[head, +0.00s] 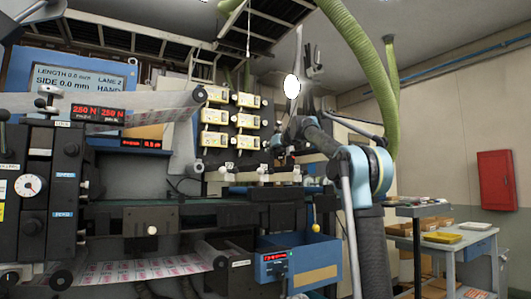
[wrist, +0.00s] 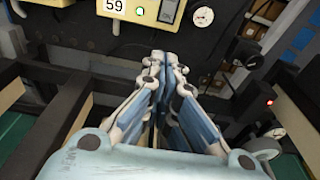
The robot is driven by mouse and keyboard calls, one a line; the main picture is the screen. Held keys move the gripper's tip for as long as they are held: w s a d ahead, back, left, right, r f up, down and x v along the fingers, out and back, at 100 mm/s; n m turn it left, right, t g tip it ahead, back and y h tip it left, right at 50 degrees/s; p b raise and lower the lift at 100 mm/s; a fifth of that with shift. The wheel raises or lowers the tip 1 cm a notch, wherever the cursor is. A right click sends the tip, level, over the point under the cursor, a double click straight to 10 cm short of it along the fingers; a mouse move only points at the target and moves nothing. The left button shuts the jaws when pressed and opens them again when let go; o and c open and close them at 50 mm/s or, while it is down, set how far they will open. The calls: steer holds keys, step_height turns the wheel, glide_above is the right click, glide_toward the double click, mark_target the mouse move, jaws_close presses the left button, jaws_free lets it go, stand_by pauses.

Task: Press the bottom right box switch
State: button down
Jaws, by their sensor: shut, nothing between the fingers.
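Cream switch boxes hang in two columns on a dark panel in the head view. The bottom right box (head: 245,142) is the lowest in the right column, just left of my arm's end. In the wrist view a cream box (wrist: 145,12) with a "59" display is cut off by the top edge; which box it is, I cannot tell. My gripper (wrist: 172,60) is shut and empty, its fingertips together below that box in the picture. Contact with the box is not visible. In the head view my gripper's fingers are too small and dark to make out clearly.
Dark machine rails and rollers (head: 225,175) run below the boxes. A blue bin (head: 312,262) stands low in front, and a workbench (head: 430,245) is at the right.

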steer(key=shift+s+d+f, duration=0.1)
steer(key=shift+s+d, duration=0.35)
steer(key=shift+s, duration=0.2)
steer(key=shift+s+d+f, duration=0.1)
steer(key=shift+s+d, duration=0.35)
steer(key=shift+s, duration=0.2)
